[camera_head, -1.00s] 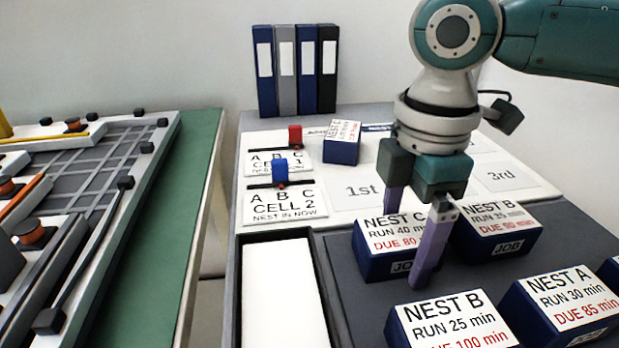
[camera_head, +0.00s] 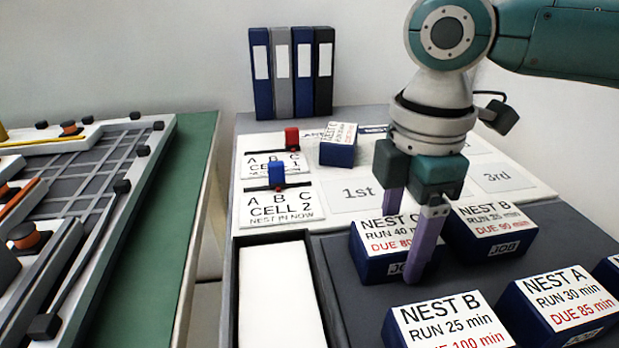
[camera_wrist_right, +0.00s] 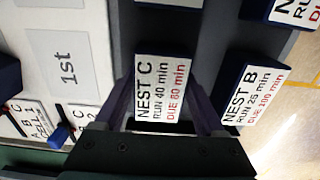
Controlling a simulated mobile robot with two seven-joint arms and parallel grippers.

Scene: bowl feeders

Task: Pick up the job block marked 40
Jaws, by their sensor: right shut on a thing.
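The job block marked run 40 min (camera_head: 370,262) is dark blue with a white top reading NEST C, due 80. It sits in the dark tray, and in the right wrist view its label (camera_wrist_right: 162,90) shows between the fingers. My right gripper (camera_head: 408,236) is shut on this block, one purple finger on its near right side and the other behind it. The fingers also show on both sides of the block in the right wrist view (camera_wrist_right: 168,108). The block's far side is partly hidden by the gripper. My left gripper is not in view.
Close by are the NEST B run 35 block (camera_head: 492,232), the NEST B run 25 block (camera_head: 445,320) and the NEST A block (camera_head: 560,305). Another block (camera_head: 338,146) stands on the white board (camera_head: 352,212). A black-rimmed white tray (camera_head: 277,300) lies left.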

